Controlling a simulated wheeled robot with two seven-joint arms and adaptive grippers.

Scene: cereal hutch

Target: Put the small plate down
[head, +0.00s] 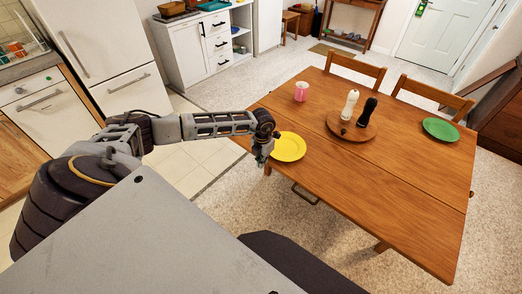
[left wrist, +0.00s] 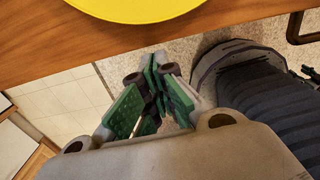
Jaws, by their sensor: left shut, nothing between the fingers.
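A small yellow plate (head: 289,147) lies flat on the wooden table (head: 415,200) near its left edge. It also shows at the top of the left wrist view (left wrist: 135,8), cut off by the frame. My left gripper (head: 261,160) is just left of the plate, at the table's edge. In the left wrist view its green-padded fingers (left wrist: 155,75) are shut with nothing between them, and a gap separates them from the plate. A green plate (head: 440,129) lies at the table's right side. My right gripper is not in view.
A pink cup (head: 301,91) stands near the table's far left corner. A round wooden board (head: 351,126) carries a white mill (head: 349,104) and a black mill (head: 367,111). Two chairs stand at the far side. The table's near part is clear.

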